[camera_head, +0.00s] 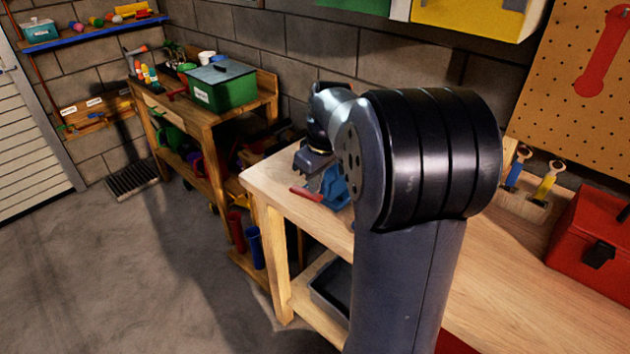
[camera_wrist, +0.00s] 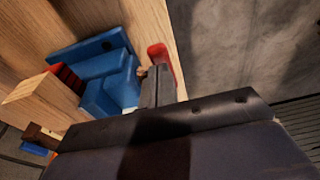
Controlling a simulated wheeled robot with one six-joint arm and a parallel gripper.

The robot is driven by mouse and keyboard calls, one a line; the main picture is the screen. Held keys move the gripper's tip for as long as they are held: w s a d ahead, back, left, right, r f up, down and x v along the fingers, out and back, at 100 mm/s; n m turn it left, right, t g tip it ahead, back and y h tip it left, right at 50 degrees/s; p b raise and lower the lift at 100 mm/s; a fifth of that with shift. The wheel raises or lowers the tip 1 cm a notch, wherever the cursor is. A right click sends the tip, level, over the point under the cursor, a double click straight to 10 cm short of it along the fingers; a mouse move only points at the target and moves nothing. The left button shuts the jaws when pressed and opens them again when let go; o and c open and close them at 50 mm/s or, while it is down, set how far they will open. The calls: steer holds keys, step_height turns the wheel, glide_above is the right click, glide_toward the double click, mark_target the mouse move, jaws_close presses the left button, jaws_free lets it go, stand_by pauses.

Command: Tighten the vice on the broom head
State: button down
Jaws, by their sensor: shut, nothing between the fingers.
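The blue vice (camera_wrist: 105,75) sits on the workbench; in the head view its blue body (camera_head: 336,186) shows near the bench's left end, partly behind my arm. Its red handle (camera_wrist: 158,52) sticks out beside my fingertips and also shows in the head view (camera_head: 307,194). A pale wooden block (camera_wrist: 42,101), seemingly the broom head, lies at the vice with a red ridged part between it and the blue body. I cannot tell how firmly it is clamped. My gripper (camera_wrist: 158,85) is shut and empty, close to the handle; contact is unclear.
The wooden workbench (camera_head: 490,290) carries a red toolbox (camera_head: 598,238) and a small tool holder (camera_head: 520,205) on the right. A shelf bench with a green box (camera_head: 218,88) stands behind on the left. The concrete floor (camera_head: 130,280) at left is clear.

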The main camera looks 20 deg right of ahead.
mark_target(322, 200)
steer(key=shift+f, duration=0.1)
steer(key=shift+s+t+b, duration=0.15)
steer(key=shift+t+b, duration=0.15)
steer(key=shift+b, duration=0.35)
steer(key=shift+s+d+f+t+y+b, duration=0.25)
steer(key=shift+t+b, duration=0.35)
steer(key=shift+b, duration=0.7)
steer(key=f+t+b, duration=0.1)
steer(key=b, duration=0.2)
steer(key=s+t+y+b, duration=0.1)
steer(key=b, duration=0.2)
steer(key=shift+d+f+b, duration=0.1)
steer(key=shift+f+b, duration=0.25)
steer(key=t+b, duration=0.1)
steer(key=b, duration=0.3)
steer(key=f+t+y+b, duration=0.1)
steer(key=t+b, duration=0.1)
steer(key=b, duration=0.2)
steer(key=shift+s+d+f+y+b, duration=0.15)
steer(key=shift+s+f+y+b, duration=0.1)
steer(key=shift+s+b, duration=0.1)
steer(key=shift+f+t+b, duration=0.1)
steer(key=shift+t+b, duration=0.3)
steer(key=shift+b, duration=0.25)
steer(key=shift+s+f+t+y+b, duration=0.25)
steer(key=shift+t+y+b, duration=0.4)
steer(key=shift+b, duration=1.65)
steer(key=shift+w, duration=0.1)
